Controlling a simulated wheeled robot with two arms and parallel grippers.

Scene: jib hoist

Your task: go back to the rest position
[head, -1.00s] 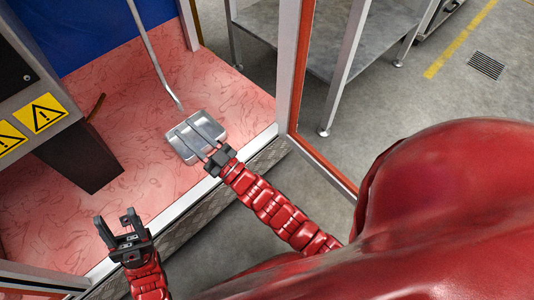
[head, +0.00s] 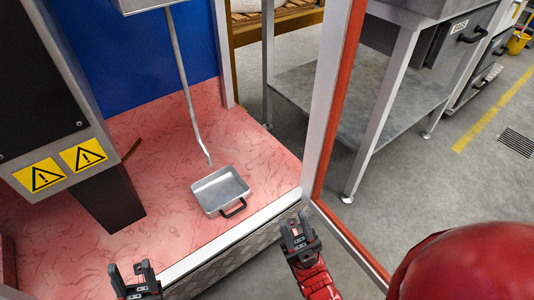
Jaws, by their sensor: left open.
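My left gripper (head: 132,272) is at the bottom edge, left of the middle, with its two fingers apart and nothing between them. My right gripper (head: 296,224) is right of the middle, outside the booth's sill, with its fingers apart and empty. A silver metal pan (head: 219,191) with a black handle (head: 234,208) sits on the pink floor (head: 165,180) inside the booth. The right gripper is apart from the pan, to its lower right. A thin grey rod (head: 188,95) hangs down with its lower end just behind the pan.
A black and grey machine with yellow warning signs (head: 83,155) stands at left. A red and white door post (head: 335,110) rises right of my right gripper. A metal table (head: 345,90) is behind it. Grey floor (head: 430,200) is open at right.

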